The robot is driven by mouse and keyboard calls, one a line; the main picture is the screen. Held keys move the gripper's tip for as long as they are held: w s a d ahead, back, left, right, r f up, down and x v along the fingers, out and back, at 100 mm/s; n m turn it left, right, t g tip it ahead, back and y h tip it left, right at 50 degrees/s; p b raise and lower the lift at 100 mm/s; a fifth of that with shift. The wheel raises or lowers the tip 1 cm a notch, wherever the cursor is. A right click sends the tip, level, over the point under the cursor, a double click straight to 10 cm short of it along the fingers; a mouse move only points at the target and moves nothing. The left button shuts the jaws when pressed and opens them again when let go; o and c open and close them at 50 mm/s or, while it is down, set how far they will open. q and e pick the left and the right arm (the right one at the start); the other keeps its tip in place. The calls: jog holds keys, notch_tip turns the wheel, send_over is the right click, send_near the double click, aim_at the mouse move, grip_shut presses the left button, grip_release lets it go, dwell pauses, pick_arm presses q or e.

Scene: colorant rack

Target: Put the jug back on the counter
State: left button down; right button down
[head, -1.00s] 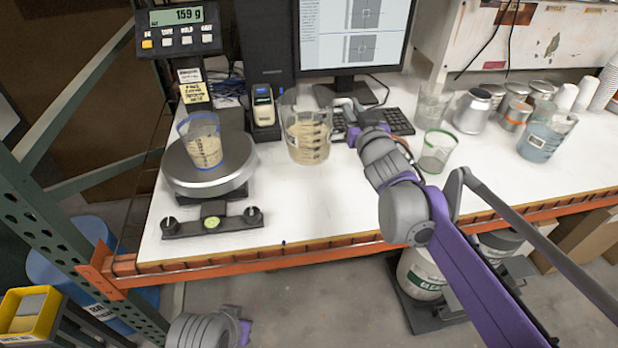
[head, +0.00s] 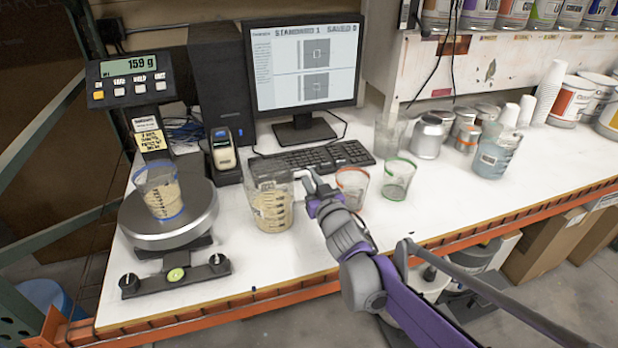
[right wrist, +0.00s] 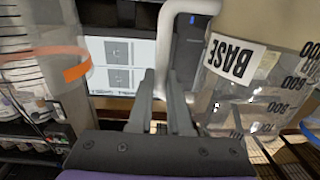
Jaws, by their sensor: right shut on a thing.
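The jug (head: 271,208) is a clear measuring jug with tan contents, upright at the middle of the white counter (head: 235,262). I cannot tell whether its base touches the counter. My right gripper (head: 308,186) is at its right side, shut on the handle. In the right wrist view the jug (right wrist: 262,85) fills the right side with an upside-down BASE label. Its pale handle (right wrist: 175,25) runs to my right gripper's fingers (right wrist: 165,100). My left gripper is not in view.
A scale (head: 170,236) with a blue-banded cup (head: 160,190) stands left. Red-rimmed (head: 352,185) and green-rimmed (head: 398,178) cups stand right of the gripper. A keyboard (head: 310,158) lies behind the jug. The counter in front of the jug is clear.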

jog(key=c, duration=0.8)
grip_release()
jog(key=shift+c, duration=0.2)
